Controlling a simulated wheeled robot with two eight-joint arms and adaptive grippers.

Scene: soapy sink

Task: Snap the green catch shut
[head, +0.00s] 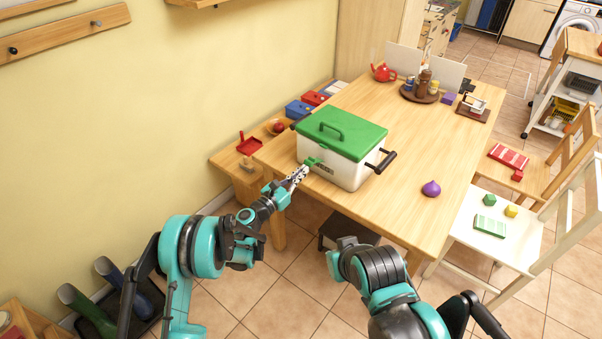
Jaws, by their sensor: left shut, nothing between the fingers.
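A white box with a green lid (341,134) stands on the wooden table, its lid down. A green catch (311,162) sits on the left part of the box's front face, below the lid edge. It seems to stick out from the face, but it is too small to tell its exact angle. My left gripper (301,172) is shut and empty, with its tips just in front of and below the catch. I cannot tell whether they touch it. My right arm reaches in from the bottom right, and its fingers do not show.
The box has a black side handle (382,162). A purple onion-shaped thing (431,188) lies right of it on the table (420,150). A round tray with bottles (420,95) and a red teapot (383,73) stand farther back. A white chair (500,235) stands at the right.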

